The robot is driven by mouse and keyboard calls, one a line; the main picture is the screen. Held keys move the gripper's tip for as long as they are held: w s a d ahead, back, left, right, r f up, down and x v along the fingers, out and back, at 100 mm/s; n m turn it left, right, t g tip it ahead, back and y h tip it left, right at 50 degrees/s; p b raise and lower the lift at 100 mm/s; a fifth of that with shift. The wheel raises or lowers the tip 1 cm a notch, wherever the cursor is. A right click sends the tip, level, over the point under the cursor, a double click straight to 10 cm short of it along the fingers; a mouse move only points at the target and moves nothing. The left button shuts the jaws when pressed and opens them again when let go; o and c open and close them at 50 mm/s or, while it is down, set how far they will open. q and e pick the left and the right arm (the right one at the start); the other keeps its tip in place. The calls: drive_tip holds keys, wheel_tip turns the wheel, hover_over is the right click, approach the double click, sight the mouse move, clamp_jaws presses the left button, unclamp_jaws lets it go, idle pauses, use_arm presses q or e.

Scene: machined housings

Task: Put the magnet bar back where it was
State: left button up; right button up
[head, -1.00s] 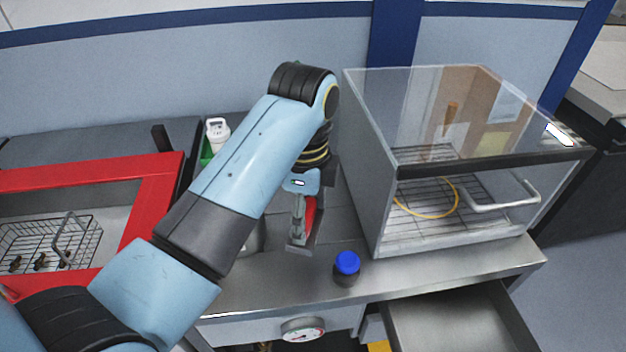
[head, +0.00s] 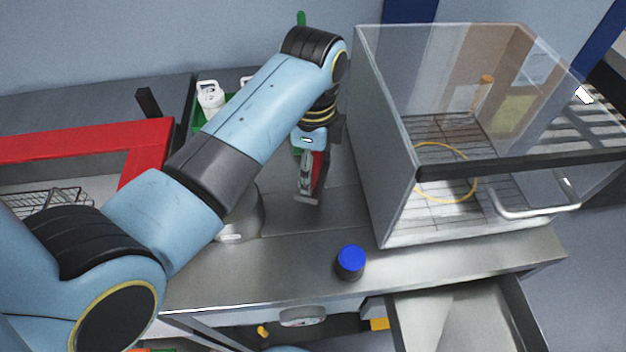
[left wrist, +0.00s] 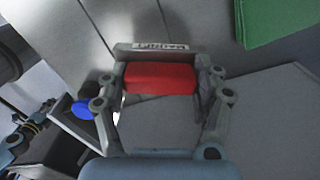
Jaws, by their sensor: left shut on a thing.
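My left gripper (head: 309,183) hangs down over the steel worktop, between a white-and-green group of containers and the glass-fronted cabinet. It is shut on the magnet bar (head: 319,168), a red block with a grey metal strip along its far side. In the left wrist view the red magnet bar (left wrist: 160,78) lies crosswise between the two fingers of the left gripper (left wrist: 161,84). I cannot tell whether the bar touches the worktop. My right gripper is not in view.
A blue-capped dark jar (head: 350,262) stands near the worktop's front edge. The glass cabinet (head: 400,215) with a wire rack is at right. A red-framed basin (head: 145,150) is at left. A white bottle (head: 210,97) stands by a green bin. An open drawer (head: 470,315) juts out below.

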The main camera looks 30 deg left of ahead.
use_arm(q)
drive_tip(key=shift+f, duration=2.5)
drive_tip(key=shift+f, duration=0.15)
drive_tip(key=o, duration=1.3)
drive_tip(key=shift+c, duration=0.2)
wheel_tip(320, 180, up, 12)
drive_tip(key=shift+r, duration=0.15)
drive_tip(key=shift+s, duration=0.1)
